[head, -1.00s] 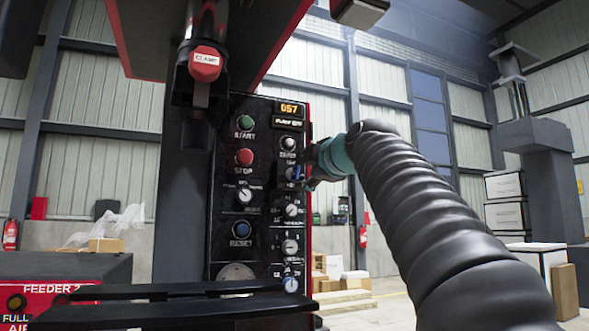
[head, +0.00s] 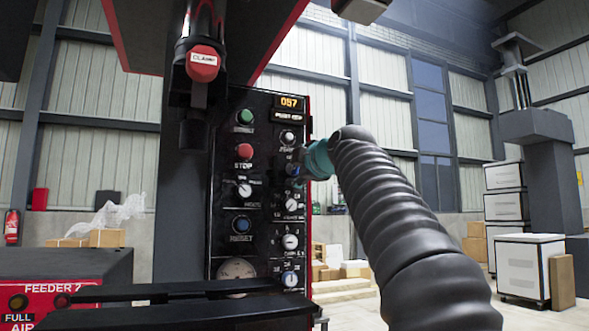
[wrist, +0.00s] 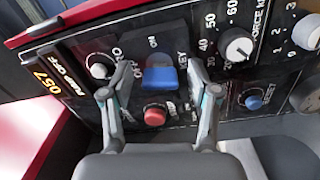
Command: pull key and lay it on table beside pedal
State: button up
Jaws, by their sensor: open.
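My gripper (wrist: 161,72) is open, with one finger on each side of the key and a gap to both. In the head view my gripper (head: 303,160) is at the panel's right-hand column, close to the panel face, and hides part of the key switch (head: 293,169). No pedal can be made out in these views, and I cannot tell where the table is.
A red button (wrist: 155,114) stands close to the key, between my fingers. Several knobs, such as the force knob (wrist: 236,47), surround it.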

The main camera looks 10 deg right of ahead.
jog(key=shift+c, duration=0.2)
dwell(0.6)
grip_shut()
jog(key=shift+s, duration=0.15)
jog(key=s+b, duration=0.1)
jog(key=s, duration=0.1)
jog(key=s+d+b, duration=0.1)
jog(key=s+b, duration=0.1)
jog(key=s, duration=0.1)
jog(key=shift+s+d+f, duration=0.1)
jog(key=shift+s, duration=0.2)
dwell(1.0)
dwell(0.6)
